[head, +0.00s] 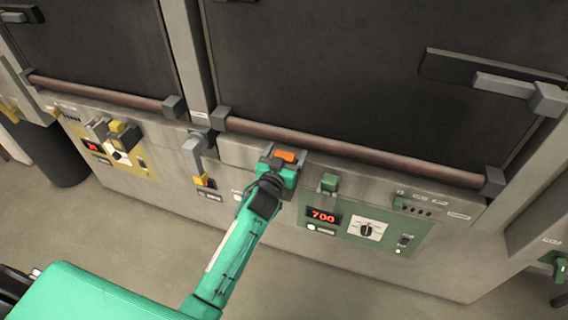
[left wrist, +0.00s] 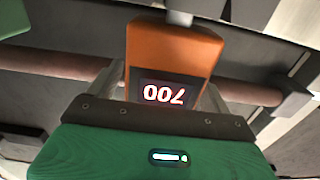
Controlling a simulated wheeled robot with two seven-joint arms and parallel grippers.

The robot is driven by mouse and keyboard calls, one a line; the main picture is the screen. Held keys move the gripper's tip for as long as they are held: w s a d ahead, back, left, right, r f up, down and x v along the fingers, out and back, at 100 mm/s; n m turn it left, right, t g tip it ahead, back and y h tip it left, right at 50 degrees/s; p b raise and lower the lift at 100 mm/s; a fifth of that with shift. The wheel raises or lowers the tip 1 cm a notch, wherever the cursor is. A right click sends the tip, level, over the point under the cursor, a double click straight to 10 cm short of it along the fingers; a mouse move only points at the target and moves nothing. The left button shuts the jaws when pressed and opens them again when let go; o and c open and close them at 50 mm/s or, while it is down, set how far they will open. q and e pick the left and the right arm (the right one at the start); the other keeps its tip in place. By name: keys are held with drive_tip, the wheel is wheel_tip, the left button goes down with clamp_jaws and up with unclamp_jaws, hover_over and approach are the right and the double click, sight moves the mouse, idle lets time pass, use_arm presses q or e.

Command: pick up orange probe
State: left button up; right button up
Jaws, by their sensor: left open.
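The orange probe (head: 287,156) shows as a small orange patch at the tip of my left gripper (head: 281,163) in the head view, close to the front ledge under the large dark door. In the left wrist view the orange probe (left wrist: 178,48) is a block with a dark display reading 700, upside down. It stands between the two grey fingers of my left gripper (left wrist: 165,90), which are open around it. Whether either finger touches it cannot be told. My right gripper is not in view.
A green panel (head: 385,231) with a 700 display and a dial is right of the gripper. A yellow panel (head: 139,163) with a red display is at left. A long brownish bar (head: 340,147) runs along the door's bottom. Floor in front is clear.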

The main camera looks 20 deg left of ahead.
use_arm(q)
drive_tip(key=c, duration=1.1)
drive_tip(key=shift+r, duration=0.1)
drive_tip(key=shift+c, duration=0.2)
